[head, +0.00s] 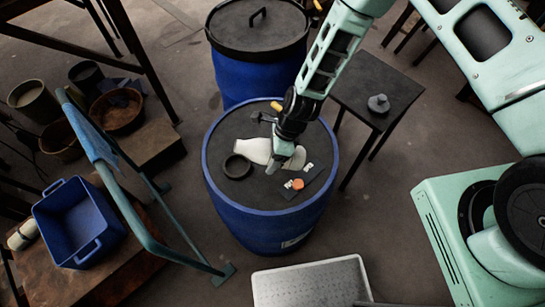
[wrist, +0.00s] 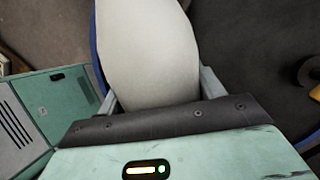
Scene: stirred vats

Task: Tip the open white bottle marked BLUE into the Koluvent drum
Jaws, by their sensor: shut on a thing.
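The white bottle (head: 254,150) is in my gripper (head: 284,158), lying roughly sideways over the top of the front blue drum (head: 262,225). In the wrist view the bottle (wrist: 150,55) fills the space between the two pale fingers; no marking shows on this side. My gripper is shut on it and hides its middle in the head view. I cannot tell whether the bottle touches the drum top. A black ring (head: 237,167) is on the dark drum top, just below the bottle's left end. The drum's name is not readable.
An orange cap (head: 298,184) and small labelled cards lie on the drum top at right. A lidded blue drum (head: 258,50) stands behind. A dark side table (head: 375,90) with a grey weight is right, a blue crate (head: 78,222) left, a pale tray (head: 310,283) in front.

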